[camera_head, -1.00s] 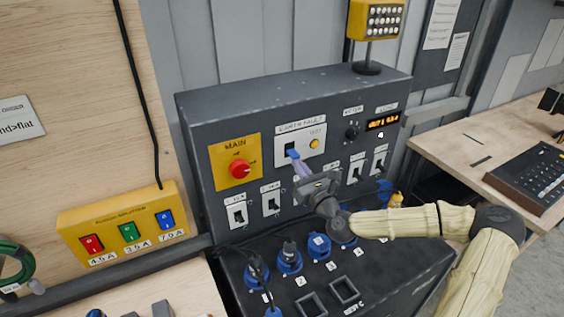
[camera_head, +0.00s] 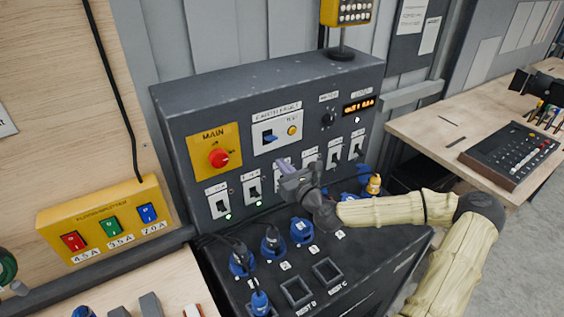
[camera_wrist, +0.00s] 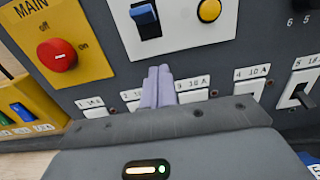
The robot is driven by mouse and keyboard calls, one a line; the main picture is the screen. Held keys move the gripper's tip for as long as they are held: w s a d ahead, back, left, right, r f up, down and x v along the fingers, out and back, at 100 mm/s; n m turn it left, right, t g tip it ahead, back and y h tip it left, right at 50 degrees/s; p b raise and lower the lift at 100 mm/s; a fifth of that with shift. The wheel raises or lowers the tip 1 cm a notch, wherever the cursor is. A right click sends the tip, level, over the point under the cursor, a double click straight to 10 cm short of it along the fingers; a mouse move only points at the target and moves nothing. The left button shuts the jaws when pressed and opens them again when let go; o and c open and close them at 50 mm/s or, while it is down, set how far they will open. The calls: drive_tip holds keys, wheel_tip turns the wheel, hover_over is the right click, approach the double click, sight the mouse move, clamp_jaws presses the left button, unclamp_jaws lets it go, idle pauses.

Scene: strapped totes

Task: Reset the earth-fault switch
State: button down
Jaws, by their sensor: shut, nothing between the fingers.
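The earth-fault switch (camera_head: 270,138) is a blue and dark rocker on a white plate in the upper middle of the grey panel. In the wrist view the fingertips (camera_wrist: 158,72) lie together over the breaker row, hiding part of breakers 2 and 3.
A red main knob (camera_head: 218,157) on a yellow plate is left of the switch. Breakers (camera_head: 252,187) line the panel below. Blue plugs (camera_head: 242,260) and cables stand on the sloped front. A yellow box (camera_head: 105,220) with coloured switches is at left. A wooden bench (camera_head: 440,130) is at right.

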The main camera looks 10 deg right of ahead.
drive_tip(key=r+b+v, duration=0.1)
drive_tip(key=b+v, duration=0.1)
drive_tip(key=v, duration=0.7)
drive_tip(key=shift+s+r, duration=0.2)
drive_tip(key=shift+r, duration=0.15)
drive_tip(key=shift+a, duration=0.1)
drive_tip(key=s+a+f+n+g, duration=0.4)
drive_tip(key=a+f+n+g, duration=0.15)
drive_tip(key=f+n, duration=0.35)
drive_tip(key=s+a+f+n+g, duration=0.4)
drive_tip(key=s+f+n+g, duration=0.15)
drive_tip(key=f+n, duration=0.3)
drive_tip(key=s+d+r+n+g+h, duration=0.2)
drive_tip(key=s+d+r+n+h, duration=0.1)
drive_tip(key=n, duration=0.4)
drive_tip(key=s+d+r+n+g+h, duration=0.1)
drive_tip(key=s+d+r+n+h, duration=0.2)
drive_tip(key=r+n, duration=0.4)
drive_tip(key=s+d, duration=0.1)
drive_tip(key=s, duration=0.1)
drive_tip(key=shift+s+r+n+g, duration=0.3)
drive_tip(key=shift+r+n+g, duration=0.05)
drive_tip(key=shift+g, duration=0.05)
